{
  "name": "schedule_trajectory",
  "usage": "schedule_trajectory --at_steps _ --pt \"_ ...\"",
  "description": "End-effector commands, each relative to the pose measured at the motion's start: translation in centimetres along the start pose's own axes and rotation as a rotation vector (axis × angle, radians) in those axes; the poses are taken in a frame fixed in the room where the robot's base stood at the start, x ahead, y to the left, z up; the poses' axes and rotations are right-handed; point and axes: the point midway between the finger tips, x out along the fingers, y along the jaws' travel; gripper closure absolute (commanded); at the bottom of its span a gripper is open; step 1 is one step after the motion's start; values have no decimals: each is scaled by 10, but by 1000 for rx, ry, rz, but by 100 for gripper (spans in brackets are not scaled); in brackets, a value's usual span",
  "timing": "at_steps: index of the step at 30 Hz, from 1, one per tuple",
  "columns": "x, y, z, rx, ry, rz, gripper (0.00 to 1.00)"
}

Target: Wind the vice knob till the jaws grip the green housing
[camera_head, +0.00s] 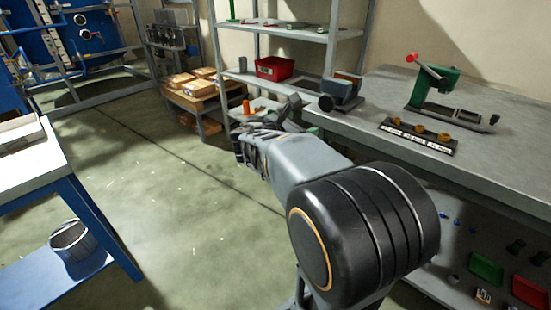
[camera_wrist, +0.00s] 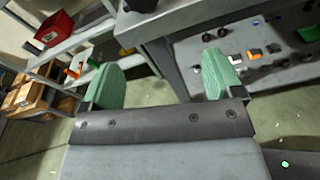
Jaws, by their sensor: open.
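The vice (camera_head: 345,88) is a small grey block at the near-left corner of the grey workbench. Its round black knob (camera_head: 326,103) faces the aisle. A dark round part, likely this knob (camera_wrist: 141,4), is cut off at the top edge of the wrist view. I cannot make out a green housing in the vice jaws. My gripper (camera_wrist: 162,78) is open and empty, its two green-padded fingers wide apart. In the head view it is partly hidden behind my arm, left of the vice and apart from it.
A green hand press (camera_head: 436,86) with a red-tipped lever stands farther right on the bench (camera_head: 475,180). A black labelled holder (camera_head: 418,138) lies before it. A shelf rack with a red bin (camera_head: 274,68) stands behind.

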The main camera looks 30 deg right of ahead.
Motion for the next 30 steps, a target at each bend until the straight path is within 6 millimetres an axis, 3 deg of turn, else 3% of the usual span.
schedule_trajectory --at_steps 1,18,30 --pt "-7 -4 5 63 52 -16 14" --pt "-95 -48 -28 761 577 -350 14" --pt "-133 -57 -38 982 727 -523 14"
